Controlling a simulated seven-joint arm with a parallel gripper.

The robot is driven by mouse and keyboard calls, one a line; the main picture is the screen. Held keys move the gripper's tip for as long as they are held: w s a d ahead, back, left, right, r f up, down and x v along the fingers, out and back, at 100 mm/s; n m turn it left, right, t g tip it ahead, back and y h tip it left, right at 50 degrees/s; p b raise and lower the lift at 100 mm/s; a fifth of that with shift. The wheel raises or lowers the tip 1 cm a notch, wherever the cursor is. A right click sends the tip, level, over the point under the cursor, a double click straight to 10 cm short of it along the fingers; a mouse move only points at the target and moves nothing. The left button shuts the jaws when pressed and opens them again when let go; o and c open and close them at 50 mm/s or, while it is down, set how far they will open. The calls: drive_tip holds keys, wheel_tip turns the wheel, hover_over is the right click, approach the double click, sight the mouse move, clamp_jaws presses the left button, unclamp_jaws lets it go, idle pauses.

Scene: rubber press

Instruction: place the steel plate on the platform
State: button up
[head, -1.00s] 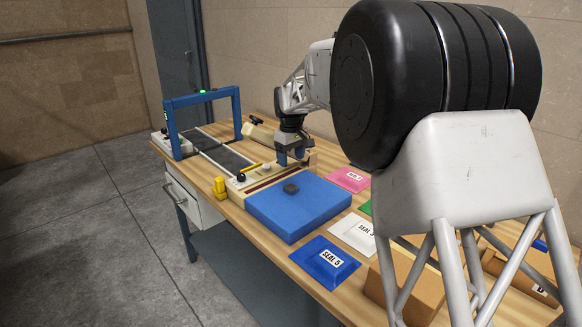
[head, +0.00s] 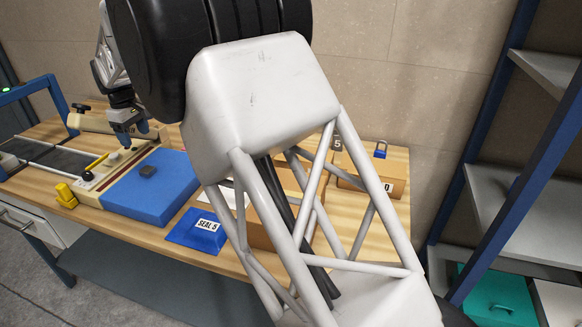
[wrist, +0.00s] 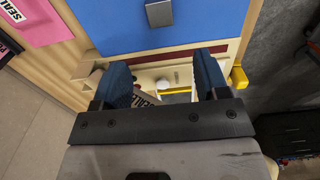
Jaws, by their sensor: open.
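A broad blue slab (head: 158,192) lies on the workbench at the front of the machine. I cannot tell which of these is the steel plate or the platform. My gripper (head: 131,138) is beyond the slab, over the cream part of the machine. In the wrist view my gripper (wrist: 164,76) is open and its two blue fingers are wide apart. A white knob (wrist: 163,84) shows between them; nothing is held.
A blue SEAL 5 packet (head: 197,231) lies right of the slab. A yellow part (head: 66,195) stands at the slab's left. A blue frame (head: 50,88) stands over the dark belt. Cardboard boxes sit at the bench's right, and a shelf rack (head: 520,170) stands further right.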

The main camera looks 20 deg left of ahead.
drive_tip(key=w+d+r+m, duration=0.2)
drive_tip(key=w+d+r, duration=0.15)
drive_tip(key=d, duration=0.85)
drive_tip(key=w+d+r+m, duration=0.2)
drive_tip(key=d+r, duration=0.2)
drive_tip(key=d, duration=0.8)
drive_tip(key=w+d+r+m, duration=0.2)
drive_tip(key=w+d+r, duration=0.15)
drive_tip(key=d, duration=0.85)
drive_tip(key=s+d+r+m+t, duration=0.1)
drive_tip(key=s+d+r+m, duration=0.15)
drive_tip(key=d, duration=1.05)
drive_tip(key=s+d+m, duration=0.1)
drive_tip(key=s+d, duration=0.3)
drive_tip(key=d, duration=0.3)
drive_tip(key=s+d+f+m, duration=0.15)
drive_tip(key=s+d, duration=0.25)
drive_tip(key=d, duration=0.4)
drive_tip(key=s+d+m, duration=0.2)
drive_tip(key=s+d, duration=0.1)
drive_tip(key=d, duration=0.4)
drive_tip(key=s+d+f+m, duration=0.2)
drive_tip(key=s+d+f, duration=0.2)
drive_tip(key=s+d, duration=0.3)
drive_tip(key=s+d+f+m+t, duration=0.1)
drive_tip(key=s+d+f+m, duration=0.2)
drive_tip(key=s+d, duration=0.5)
drive_tip(key=s+f, duration=0.1)
drive_tip(key=s, duration=0.3)
drive_tip(key=shift+t, duration=0.3)
